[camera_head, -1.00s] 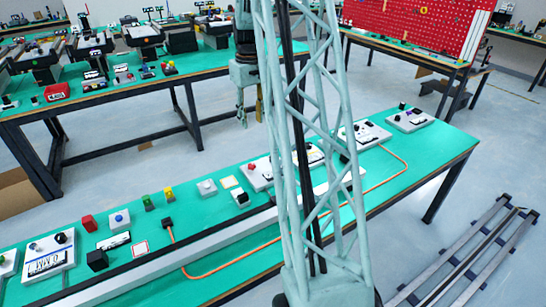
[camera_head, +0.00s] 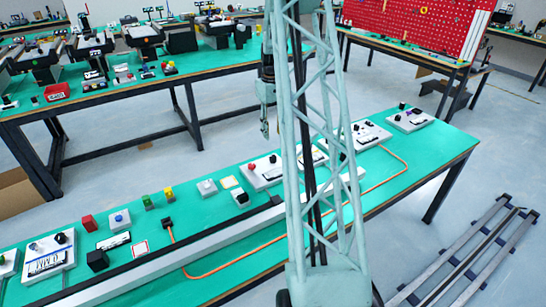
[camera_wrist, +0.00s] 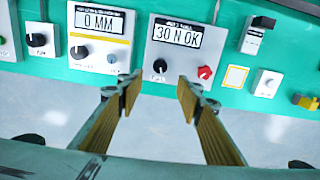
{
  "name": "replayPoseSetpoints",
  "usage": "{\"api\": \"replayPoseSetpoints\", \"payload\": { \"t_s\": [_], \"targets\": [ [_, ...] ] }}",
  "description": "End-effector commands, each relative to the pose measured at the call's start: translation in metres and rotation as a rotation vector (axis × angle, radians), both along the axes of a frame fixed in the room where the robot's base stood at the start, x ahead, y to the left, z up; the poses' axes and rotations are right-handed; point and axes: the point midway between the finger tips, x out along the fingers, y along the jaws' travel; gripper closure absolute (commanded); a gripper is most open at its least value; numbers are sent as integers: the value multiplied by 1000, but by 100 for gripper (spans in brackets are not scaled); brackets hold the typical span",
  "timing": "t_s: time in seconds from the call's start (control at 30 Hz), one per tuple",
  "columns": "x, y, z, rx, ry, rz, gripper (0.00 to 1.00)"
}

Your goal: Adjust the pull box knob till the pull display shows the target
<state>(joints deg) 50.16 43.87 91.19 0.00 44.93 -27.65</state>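The white box I take to be the pull box (camera_wrist: 165,53) shows "30 N OK" on its display (camera_wrist: 177,33); the small print above is unreadable. It has a black knob (camera_wrist: 159,67) and a red knob (camera_wrist: 205,72). A white box with a red knob (camera_head: 252,167) on the near bench in the head view appears to be the same one. My gripper (camera_wrist: 159,88) is open and empty, its yellow-padded fingers below the box in the wrist view, apart from both knobs. In the head view my gripper (camera_head: 265,130) hangs above and beyond the bench's far edge.
A neighbouring box (camera_wrist: 100,38) reads "0 MM" and has its own knobs. Another black knob (camera_wrist: 36,40) stands farther left. A white button box (camera_wrist: 267,83) and a yellow part (camera_wrist: 306,102) lie to the right. My lattice column hides part of the near bench (camera_head: 225,222).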

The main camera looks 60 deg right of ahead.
Motion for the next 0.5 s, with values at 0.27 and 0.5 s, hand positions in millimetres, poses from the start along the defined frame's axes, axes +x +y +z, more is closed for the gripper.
{"api": "replayPoseSetpoints", "payload": {
  "t_s": [0.27,0.5],
  "targets": [
    [0,0,-5,0,0,0,67],
    [0,1,-23,2,1,0,67]
  ]
}}
